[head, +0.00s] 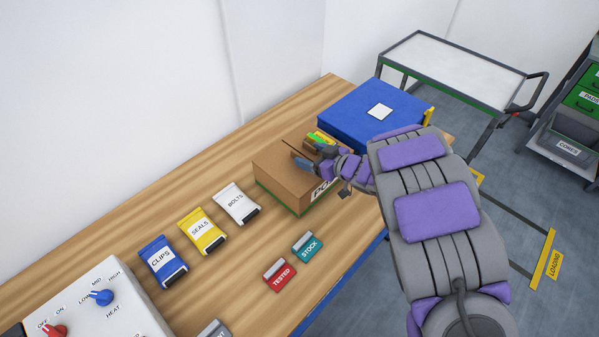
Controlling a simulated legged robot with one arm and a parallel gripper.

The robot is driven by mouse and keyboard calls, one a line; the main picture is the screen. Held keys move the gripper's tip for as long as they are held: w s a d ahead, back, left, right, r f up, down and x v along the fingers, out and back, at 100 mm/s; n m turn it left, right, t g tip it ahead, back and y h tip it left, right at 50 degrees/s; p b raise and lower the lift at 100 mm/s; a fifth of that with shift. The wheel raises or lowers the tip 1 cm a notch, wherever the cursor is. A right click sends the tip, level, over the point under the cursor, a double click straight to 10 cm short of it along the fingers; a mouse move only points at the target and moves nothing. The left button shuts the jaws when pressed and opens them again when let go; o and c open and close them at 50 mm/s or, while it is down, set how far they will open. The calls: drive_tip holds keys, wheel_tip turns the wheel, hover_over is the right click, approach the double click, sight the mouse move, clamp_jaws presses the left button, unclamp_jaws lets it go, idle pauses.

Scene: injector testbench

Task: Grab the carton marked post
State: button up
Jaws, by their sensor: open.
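The brown carton (286,180) stands on the wooden bench. A white label on its front face begins with the letters "PO"; the rest is hidden behind my arm. My gripper (316,155) is open, at the carton's upper right side. One finger shows over the carton's top and the other is near its back right edge. I cannot tell whether the fingers touch the carton. My wrist and forearm hide the carton's right end.
A blue box (347,112) with a white label stands just behind the carton. A small green and yellow thing (320,138) lies by the gripper. Packets of clips (160,257), seals (200,229) and bolts (237,202) lie left. Red (280,275) and teal (307,247) tags lie in front. A trolley (455,68) stands beyond.

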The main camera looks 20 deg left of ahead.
drive_tip(key=shift+w+a+f, duration=0.3)
drive_tip(key=shift+w+a, duration=0.05)
drive_tip(key=shift+a, duration=0.15)
drive_tip(key=shift+w+b, duration=0.2)
drive_tip(key=shift+b, duration=0.1)
drive_tip(key=shift+w+d+r, duration=0.1)
drive_tip(key=shift+d+r, duration=0.05)
drive_tip(key=shift+d, duration=0.2)
drive_tip(key=shift+a+f, duration=0.2)
drive_tip(key=shift+a, duration=0.6)
drive_tip(key=c, duration=0.6)
drive_tip(key=shift+d, duration=0.45)
drive_tip(key=c, duration=0.6)
clamp_jaws()
